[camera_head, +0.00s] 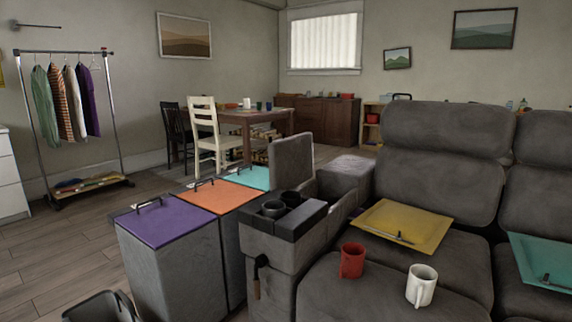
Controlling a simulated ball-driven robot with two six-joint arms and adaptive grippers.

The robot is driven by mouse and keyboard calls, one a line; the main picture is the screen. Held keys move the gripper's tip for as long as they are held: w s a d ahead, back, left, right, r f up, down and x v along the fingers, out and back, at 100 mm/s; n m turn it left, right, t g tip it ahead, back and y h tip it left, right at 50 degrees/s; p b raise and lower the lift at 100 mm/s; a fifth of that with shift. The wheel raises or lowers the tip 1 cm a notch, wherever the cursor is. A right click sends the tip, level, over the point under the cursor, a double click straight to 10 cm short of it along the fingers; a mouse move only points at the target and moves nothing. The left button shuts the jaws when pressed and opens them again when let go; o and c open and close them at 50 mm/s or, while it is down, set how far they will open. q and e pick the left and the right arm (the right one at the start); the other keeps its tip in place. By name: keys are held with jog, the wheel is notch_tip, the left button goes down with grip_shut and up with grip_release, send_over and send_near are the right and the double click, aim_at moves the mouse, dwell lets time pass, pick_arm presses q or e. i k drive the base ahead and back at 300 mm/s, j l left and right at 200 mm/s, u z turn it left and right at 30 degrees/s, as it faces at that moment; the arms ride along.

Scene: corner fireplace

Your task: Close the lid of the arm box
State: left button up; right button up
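The arm box (270,247) is the grey upholstered armrest at the left end of the sofa. Its lid (292,163) stands upright, open, behind the dark cup holder section. The dark top (308,213) has two round cup holders, and a dark cup-like shape shows in the front one. An open compartment (340,208) shows to the right of the cup holder section; its inside is mostly hidden. Neither of my grippers is in view.
Grey boxes with purple (178,222), orange (219,197) and teal (249,178) handled lids stand left of the arm box. A red mug (351,261), a white mug (420,287) and a yellow tray (378,226) rest on the seats.

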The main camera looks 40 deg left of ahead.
aim_at(291, 159)
jog(key=k+j, duration=0.15)
jog(key=j, duration=0.25)
jog(key=k+j, duration=0.15)
jog(key=j, duration=0.25)
jog(key=k+j, duration=0.2)
jog(key=j, duration=0.2)
jog(key=k+j, duration=0.15)
jog(key=j, duration=0.25)
jog(key=k+j+z, duration=0.1)
jog(key=j, duration=0.3)
jog(key=k+j, duration=0.4)
jog(key=j, duration=0.35)
jog(key=k+j+z, duration=0.1)
jog(key=j, duration=2.1)
jog(key=i+j, duration=0.2)
jog(key=j, duration=0.15)
jog(key=k+l, duration=0.1)
jog(key=l, duration=2)
jog(key=i+l+z, duration=0.1)
jog(key=i+l, duration=0.7)
jog(key=l, duration=0.1)
